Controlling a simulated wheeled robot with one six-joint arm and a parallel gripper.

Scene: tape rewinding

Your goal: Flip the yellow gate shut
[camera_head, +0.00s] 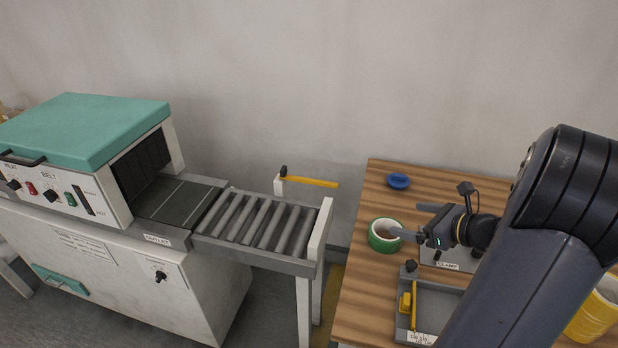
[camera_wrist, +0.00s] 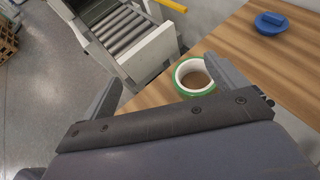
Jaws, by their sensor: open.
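The yellow gate (camera_head: 312,182) is a thin yellow bar on a short white post with a black knob, at the far side of the roller conveyor (camera_head: 262,222). It points right along the far edge, not across the rollers. Part of it shows at the top of the wrist view (camera_wrist: 174,5). My gripper (camera_head: 412,221) is open and empty above the wooden table, well right of the gate. A green and white tape roll (camera_head: 385,236) is close beside its fingers; in the wrist view the roll (camera_wrist: 194,76) appears near the right finger, not gripped.
A teal-topped belt machine (camera_head: 95,125) feeds the conveyor from the left. The wooden table (camera_head: 370,205) holds a blue disc (camera_head: 398,181), a grey tray (camera_head: 442,300) with a yellow part, and a clamp plate. A yellow container (camera_head: 597,312) stands at right. A gap separates conveyor and table.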

